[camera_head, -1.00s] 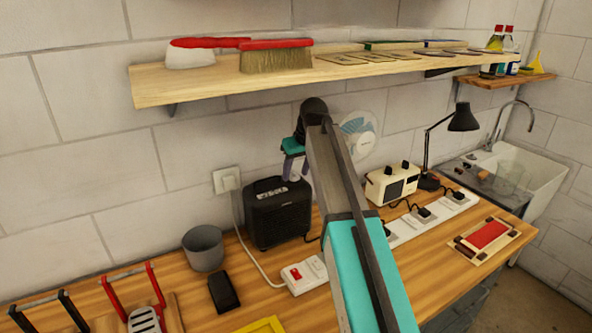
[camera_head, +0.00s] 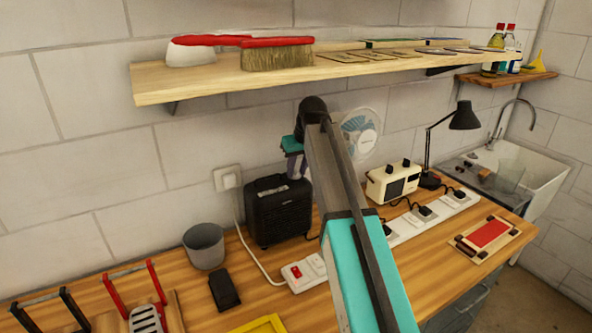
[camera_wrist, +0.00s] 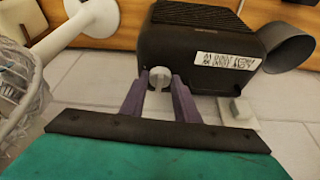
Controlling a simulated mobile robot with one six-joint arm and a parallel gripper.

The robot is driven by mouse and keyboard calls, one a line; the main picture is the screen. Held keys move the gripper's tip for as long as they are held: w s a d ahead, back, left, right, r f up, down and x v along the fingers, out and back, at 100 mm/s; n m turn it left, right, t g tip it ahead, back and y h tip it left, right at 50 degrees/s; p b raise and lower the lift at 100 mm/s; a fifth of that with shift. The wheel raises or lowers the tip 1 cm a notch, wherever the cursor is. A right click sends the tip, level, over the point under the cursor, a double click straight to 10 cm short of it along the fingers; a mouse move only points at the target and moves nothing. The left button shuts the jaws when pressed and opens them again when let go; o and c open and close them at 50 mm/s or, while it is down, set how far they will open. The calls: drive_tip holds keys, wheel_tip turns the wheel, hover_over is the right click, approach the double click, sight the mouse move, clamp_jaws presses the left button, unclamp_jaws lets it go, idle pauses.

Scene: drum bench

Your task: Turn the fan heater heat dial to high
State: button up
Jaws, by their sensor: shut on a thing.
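The fan heater (camera_head: 278,215) is a black box with a front grille on the bench against the wall. In the wrist view the heater (camera_wrist: 195,38) shows its top with a white printed label. Its pale grey heat dial (camera_wrist: 160,75) is a small round knob with a raised grip, beside the label. My gripper (camera_wrist: 161,84) has its two purple fingers on either side of the dial, shut on it. In the head view my gripper (camera_head: 296,168) is above the heater's right side, and the dial is hidden there. The label's text is too small to read.
A fan (camera_head: 360,132) and a cream radio (camera_head: 392,183) stand right of the heater. A grey cup (camera_head: 204,246) stands at its left. A white power strip (camera_head: 303,273) lies in front. A wooden shelf (camera_head: 200,85) with brushes overhangs the back of the bench.

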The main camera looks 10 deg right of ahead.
drive_tip(key=m+h, duration=0.1)
drive_tip(key=m, duration=0.1)
drive_tip(key=m+h, duration=0.1)
drive_tip(key=m, duration=0.2)
drive_tip(key=shift+a+m+b, duration=0.3)
drive_tip(key=shift+a+b, duration=0.05)
drive_tip(key=shift+a, duration=0.05)
drive_tip(key=m, duration=0.2)
drive_tip(key=m+h, duration=0.1)
drive_tip(key=m, duration=0.1)
drive_tip(key=m+g+h+b, duration=0.1)
drive_tip(key=m, duration=0.1)
drive_tip(key=shift+w+a, duration=0.25)
drive_tip(key=shift+w, duration=0.05)
drive_tip(key=m, duration=0.2)
drive_tip(key=m+g+h+b, duration=0.1)
drive_tip(key=m, duration=0.1)
drive_tip(key=m+g+b, duration=0.1)
drive_tip(key=m, duration=0.1)
drive_tip(key=shift+w+a+f+h, duration=0.1)
drive_tip(key=shift+w+h, duration=0.2)
drive_tip(key=m+g+b, duration=0.2)
drive_tip(key=m, duration=0.3)
drive_tip(key=shift+w+m, duration=0.1)
drive_tip(key=shift+m, duration=0.2)
drive_tip(key=o, duration=1)
drive_tip(key=shift+o, duration=0.2)
drive_tip(key=shift+r, duration=0.25)
drive_tip(key=p+v, duration=0.7)
